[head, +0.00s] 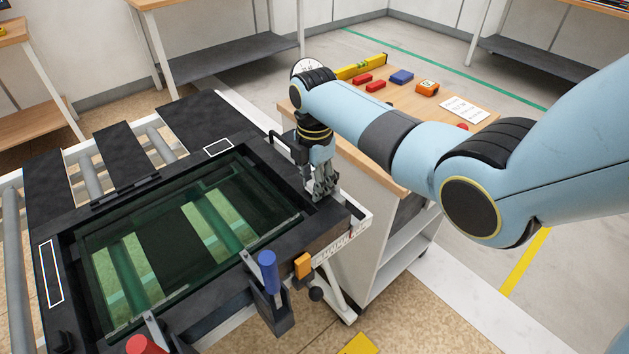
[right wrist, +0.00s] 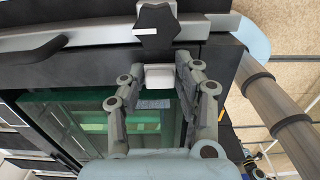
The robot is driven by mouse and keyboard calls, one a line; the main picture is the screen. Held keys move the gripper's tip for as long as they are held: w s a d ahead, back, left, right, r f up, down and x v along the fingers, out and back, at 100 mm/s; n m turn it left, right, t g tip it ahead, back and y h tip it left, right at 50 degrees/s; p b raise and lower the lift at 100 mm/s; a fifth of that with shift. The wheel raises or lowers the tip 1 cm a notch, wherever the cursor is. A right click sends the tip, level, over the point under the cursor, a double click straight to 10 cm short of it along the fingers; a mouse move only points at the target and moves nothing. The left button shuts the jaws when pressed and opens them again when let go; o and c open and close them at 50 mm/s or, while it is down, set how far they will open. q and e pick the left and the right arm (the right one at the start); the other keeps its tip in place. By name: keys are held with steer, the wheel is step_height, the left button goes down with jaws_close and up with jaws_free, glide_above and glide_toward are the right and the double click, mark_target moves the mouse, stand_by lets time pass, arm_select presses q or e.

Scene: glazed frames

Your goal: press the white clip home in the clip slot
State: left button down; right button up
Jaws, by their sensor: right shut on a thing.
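My right gripper (head: 325,187) points down at the right corner of the dark glazed frame (head: 256,158). In the right wrist view my right gripper (right wrist: 160,78) is shut on the white clip (right wrist: 159,77), a small pale block between its fingertips. The clip is up against the dark frame edge, by the greenish glass. The clip slot itself cannot be made out; fingers and clip hide that spot. I cannot tell how deep the clip sits. In the head view the clip is hidden by the fingers. My left gripper is not in view.
A black star knob (right wrist: 156,30) stands just beyond the clip on a pale rail. A blue-handled clamp (head: 267,258), an orange block (head: 303,265) and a red handle (head: 145,345) line the near side. A wooden-topped cart (head: 400,100) with tools stands behind my right arm.

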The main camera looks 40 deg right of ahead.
steer(key=shift+f, duration=0.1)
stand_by(0.8)
steer(key=o, duration=1.1)
steer(key=shift+w, duration=0.15)
step_height(320, 180, up, 12)
